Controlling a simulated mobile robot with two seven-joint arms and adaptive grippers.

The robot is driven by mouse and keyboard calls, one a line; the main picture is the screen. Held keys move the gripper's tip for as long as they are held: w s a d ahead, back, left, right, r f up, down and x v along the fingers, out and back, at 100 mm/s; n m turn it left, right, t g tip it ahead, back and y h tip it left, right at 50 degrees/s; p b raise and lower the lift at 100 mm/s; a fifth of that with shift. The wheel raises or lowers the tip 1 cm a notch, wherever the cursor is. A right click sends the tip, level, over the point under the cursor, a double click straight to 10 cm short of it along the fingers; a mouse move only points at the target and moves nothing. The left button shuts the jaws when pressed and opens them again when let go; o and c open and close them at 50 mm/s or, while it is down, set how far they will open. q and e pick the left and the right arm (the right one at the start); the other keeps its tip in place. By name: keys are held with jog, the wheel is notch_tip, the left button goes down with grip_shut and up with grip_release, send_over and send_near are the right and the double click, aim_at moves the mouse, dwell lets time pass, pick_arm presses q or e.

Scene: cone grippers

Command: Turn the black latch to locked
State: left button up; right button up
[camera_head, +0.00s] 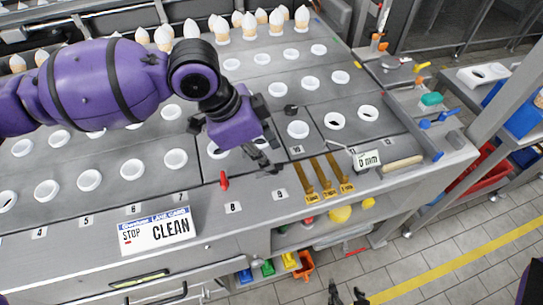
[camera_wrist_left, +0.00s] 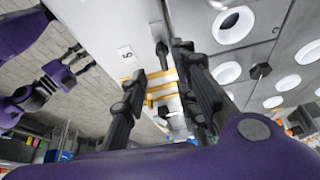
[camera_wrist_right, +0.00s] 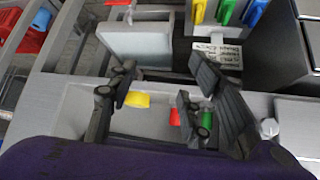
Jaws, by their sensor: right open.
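A dark upright piece (camera_wrist_left: 162,50) that looks like the black latch stands on the grey counter in the left wrist view, just beyond and between my left fingertips. In the head view it is hidden or blends with the dark fingers, so its turned position cannot be told. My left gripper (camera_head: 264,158) reaches down over the counter near label 9; in the left wrist view (camera_wrist_left: 160,62) its fingers are apart with no object clearly held. My right gripper (camera_head: 347,295) is low in front of the counter; in the right wrist view (camera_wrist_right: 155,85) it is open and empty.
A red latch (camera_head: 224,181) stands left of my left gripper. A black knob (camera_head: 291,110) sits among white-rimmed holes. Yellow strips (camera_head: 322,180), a "0 mm" tag (camera_head: 368,160) and a wooden handle (camera_head: 402,163) lie to the right. A "STOP CLEAN" sign (camera_head: 158,229) is at the front left.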

pick_arm(q)
jog(key=x, duration=0.3)
jog(key=shift+w+f, duration=0.1)
jog(key=shift+w, duration=0.05)
jog(key=shift+x, duration=0.95)
jog(key=shift+w, duration=0.1)
jog(key=shift+c, duration=0.2)
grip_shut()
pick_arm(e)
jog(key=shift+w+r, duration=0.1)
jog(key=shift+w, duration=0.45)
